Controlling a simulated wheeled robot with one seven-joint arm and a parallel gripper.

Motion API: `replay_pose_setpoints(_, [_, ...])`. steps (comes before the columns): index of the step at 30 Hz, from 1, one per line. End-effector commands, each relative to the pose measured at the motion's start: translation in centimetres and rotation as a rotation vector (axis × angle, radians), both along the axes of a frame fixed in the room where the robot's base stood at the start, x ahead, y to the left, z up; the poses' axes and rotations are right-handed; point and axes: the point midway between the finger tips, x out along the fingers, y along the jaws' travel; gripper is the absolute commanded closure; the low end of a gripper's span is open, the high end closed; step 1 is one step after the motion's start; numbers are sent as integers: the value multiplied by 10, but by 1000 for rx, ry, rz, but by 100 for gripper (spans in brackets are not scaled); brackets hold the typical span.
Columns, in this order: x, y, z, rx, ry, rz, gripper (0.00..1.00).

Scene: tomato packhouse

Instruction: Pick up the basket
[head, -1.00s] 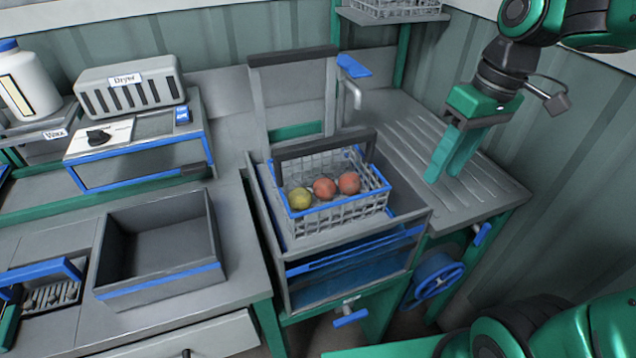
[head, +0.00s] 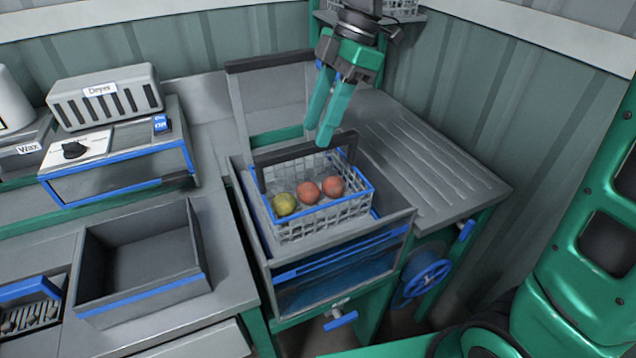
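The wire basket (head: 318,229) has a blue rim and a dark upright handle (head: 305,149). It sits in the top of the grey wash tank (head: 398,222). A yellow-green tomato (head: 285,204) and two red tomatoes (head: 308,192) lie inside it. My gripper (head: 320,138) points down just above the handle's right part, with its two green fingers apart and nothing visible between them. From this view I cannot tell whether the fingers straddle the handle bar or stand behind it.
A ribbed drainboard (head: 440,165) lies clear to the right. An empty grey bin (head: 142,295) and the dryer (head: 105,97) are on the left. A blue valve wheel (head: 427,278) is at the tank's lower right.

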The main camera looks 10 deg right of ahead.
Motion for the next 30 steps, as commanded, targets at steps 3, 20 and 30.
replay_pose_setpoints(3, [6, 3, -4, 16, -14, 50, 62])
replay_pose_setpoints(20, [-2, 28, -57, 19, -18, 64, 62])
replay_pose_setpoints(30, [-11, 46, -95, 19, -17, 65, 62])
